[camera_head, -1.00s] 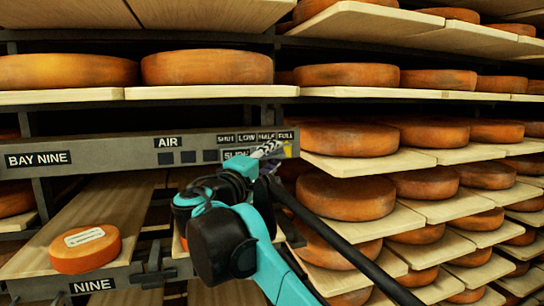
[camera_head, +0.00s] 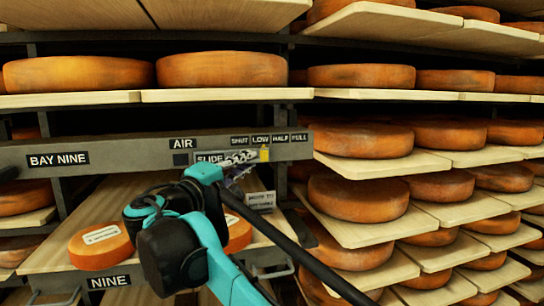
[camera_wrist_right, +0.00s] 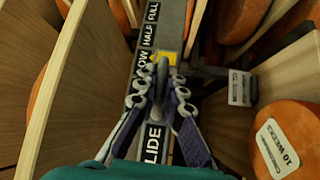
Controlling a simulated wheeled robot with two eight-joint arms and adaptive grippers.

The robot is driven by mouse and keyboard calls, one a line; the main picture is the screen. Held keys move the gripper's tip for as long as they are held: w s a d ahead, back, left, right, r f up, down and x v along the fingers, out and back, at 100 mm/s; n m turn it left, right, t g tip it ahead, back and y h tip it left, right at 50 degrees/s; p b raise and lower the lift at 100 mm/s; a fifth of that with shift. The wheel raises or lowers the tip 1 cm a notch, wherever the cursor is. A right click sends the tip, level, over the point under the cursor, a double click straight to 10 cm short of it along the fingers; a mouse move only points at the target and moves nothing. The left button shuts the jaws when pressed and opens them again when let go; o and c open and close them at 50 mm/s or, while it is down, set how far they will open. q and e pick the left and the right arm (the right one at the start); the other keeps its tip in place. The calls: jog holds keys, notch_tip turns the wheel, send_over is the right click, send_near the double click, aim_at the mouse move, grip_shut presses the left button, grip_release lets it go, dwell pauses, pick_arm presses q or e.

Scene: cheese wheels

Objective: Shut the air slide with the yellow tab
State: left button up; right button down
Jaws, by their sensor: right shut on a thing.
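The air slide (camera_head: 210,158) is a flat strip marked SLIDE on the grey BAY NINE rail. Its yellow tab (camera_head: 264,154) stands below the LOW label, with SHUT to its left and HALF and FULL to its right. My right gripper (camera_head: 240,161) is at the slide's right end, just left of the tab. In the right wrist view, its fingers (camera_wrist_right: 160,84) are closed around a small grey upright piece beside the yellow tab (camera_wrist_right: 166,60). The fingers partly cover the slide's lettering. One dark air opening (camera_head: 180,159) shows left of the slide. My left gripper is not in view.
A cheese wheel with a paper label (camera_head: 101,246) sits on the NINE shelf below the rail, and another is partly behind my arm. A small printed card (camera_head: 261,200) hangs under the rail. Shelves of cheese wheels fill the right side.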

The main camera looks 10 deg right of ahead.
aim_at(228, 158)
jog(key=a+p, duration=0.1)
jog(key=a, duration=0.5)
jog(key=shift+s+f, duration=0.1)
jog(key=shift+d, duration=0.15)
jog(key=c, duration=1.8)
grip_release()
jog(key=shift+o, duration=1)
jog(key=shift+a, duration=0.35)
jog(key=shift+s, duration=0.15)
jog(key=v, duration=1.1)
jog(key=shift+s+a, duration=0.3)
